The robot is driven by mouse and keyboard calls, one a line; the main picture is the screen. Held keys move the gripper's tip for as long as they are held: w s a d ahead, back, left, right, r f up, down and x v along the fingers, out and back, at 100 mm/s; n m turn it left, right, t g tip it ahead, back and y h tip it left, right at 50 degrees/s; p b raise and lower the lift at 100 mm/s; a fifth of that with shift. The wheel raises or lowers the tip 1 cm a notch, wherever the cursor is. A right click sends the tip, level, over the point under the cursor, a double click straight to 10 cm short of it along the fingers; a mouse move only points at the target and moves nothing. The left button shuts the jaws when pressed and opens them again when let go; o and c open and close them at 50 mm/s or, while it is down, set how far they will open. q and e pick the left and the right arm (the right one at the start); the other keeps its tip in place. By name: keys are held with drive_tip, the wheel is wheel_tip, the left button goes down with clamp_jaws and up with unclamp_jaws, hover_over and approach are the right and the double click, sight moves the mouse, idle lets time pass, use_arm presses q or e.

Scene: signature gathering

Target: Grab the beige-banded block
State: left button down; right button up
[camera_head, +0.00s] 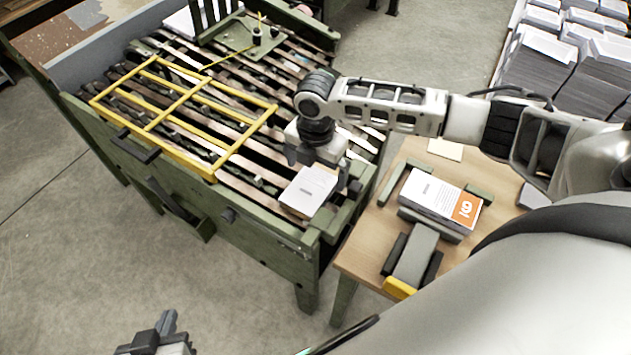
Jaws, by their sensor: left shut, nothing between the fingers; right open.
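A block with a white top and a beige-brown lower edge (307,190) lies at the near right corner of the green slatted table (240,222). My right gripper (322,172) is open over this block, its fingers towards either side of it. The gripper body hides the block's far part, and I cannot tell whether the fingers touch it. My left gripper (166,328) is shut and empty, low at the bottom left over the floor, far from the block.
A yellow frame (150,124) lies across the slats. On the wooden side table (372,230) are a white stack with an orange label (466,210) and a grey device with a yellow end (401,287). Paper stacks (536,70) stand at the upper right.

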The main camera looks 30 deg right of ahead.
sight(316, 180)
wheel_tip(316, 180, down, 4)
drive_tip(key=shift+r, duration=0.1)
drive_tip(key=c, duration=1.2)
